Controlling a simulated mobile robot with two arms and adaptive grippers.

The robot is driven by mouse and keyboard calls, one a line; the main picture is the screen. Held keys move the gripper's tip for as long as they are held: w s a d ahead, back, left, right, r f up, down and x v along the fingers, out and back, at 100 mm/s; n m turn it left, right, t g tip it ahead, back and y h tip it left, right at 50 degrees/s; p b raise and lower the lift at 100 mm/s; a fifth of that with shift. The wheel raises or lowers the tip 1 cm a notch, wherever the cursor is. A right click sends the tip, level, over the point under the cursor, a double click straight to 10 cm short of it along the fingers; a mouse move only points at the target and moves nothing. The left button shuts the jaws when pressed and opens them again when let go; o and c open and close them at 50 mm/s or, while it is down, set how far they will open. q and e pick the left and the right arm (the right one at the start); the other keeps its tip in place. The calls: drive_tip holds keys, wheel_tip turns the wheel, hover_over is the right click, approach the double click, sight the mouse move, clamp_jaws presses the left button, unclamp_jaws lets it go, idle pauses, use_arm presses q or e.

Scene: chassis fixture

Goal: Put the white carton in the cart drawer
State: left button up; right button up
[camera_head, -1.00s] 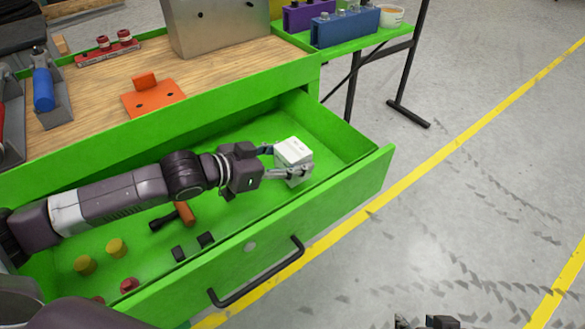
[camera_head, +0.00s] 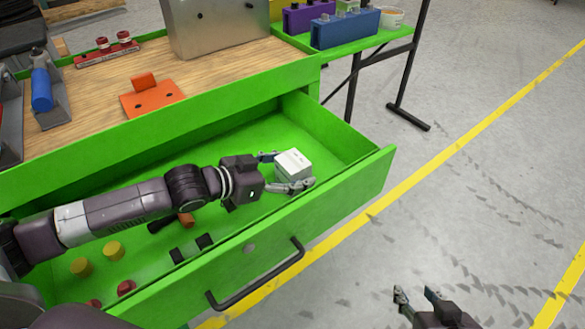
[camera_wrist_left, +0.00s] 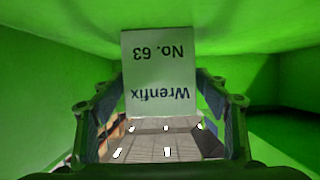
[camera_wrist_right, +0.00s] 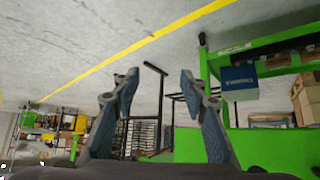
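The white carton (camera_head: 292,165) rests on the floor of the open green cart drawer (camera_head: 345,150), toward its right end. In the left wrist view the carton (camera_wrist_left: 158,70) shows the upside-down print "Wrenfix No. 63". My left gripper (camera_head: 280,172) reaches into the drawer from the left. Its fingers are open on either side of the carton, with small gaps seen in the left wrist view. My right gripper (camera_head: 417,293) is open and empty over the grey floor, outside the drawer.
The drawer also holds yellow cylinders (camera_head: 82,267), black blocks (camera_head: 204,241), red pieces (camera_head: 126,288) and a hammer-like tool (camera_head: 186,219). The drawer handle (camera_head: 257,278) sticks out in front. The worktop above carries an orange bracket (camera_head: 153,97) and a metal box (camera_head: 215,28).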

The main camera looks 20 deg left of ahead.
use_arm(q)
drive_tip(key=shift+a+r, duration=0.1)
drive_tip(key=shift+r, duration=0.05)
drive_tip(key=p+v, duration=0.1)
drive_tip(key=v, duration=0.8)
drive_tip(key=shift+p+v, duration=0.5)
drive_tip(key=shift+v, duration=0.45)
drive_tip(key=shift+s+a+r, duration=0.2)
drive_tip(key=shift+s+r, duration=0.05)
drive_tip(key=shift+s, duration=0.1)
use_arm(e)
drive_tip(key=s+d+f+g, duration=0.1)
drive_tip(key=s+f+g, duration=0.1)
drive_tip(key=s, duration=0.3)
drive_tip(key=s+d+f+g+h, duration=0.1)
drive_tip(key=s+d+f+g, duration=0.1)
drive_tip(key=s, duration=0.4)
drive_tip(key=shift+d+f+g, duration=0.15)
drive_tip(key=shift+d+g, duration=0.05)
drive_tip(key=shift+g, duration=0.4)
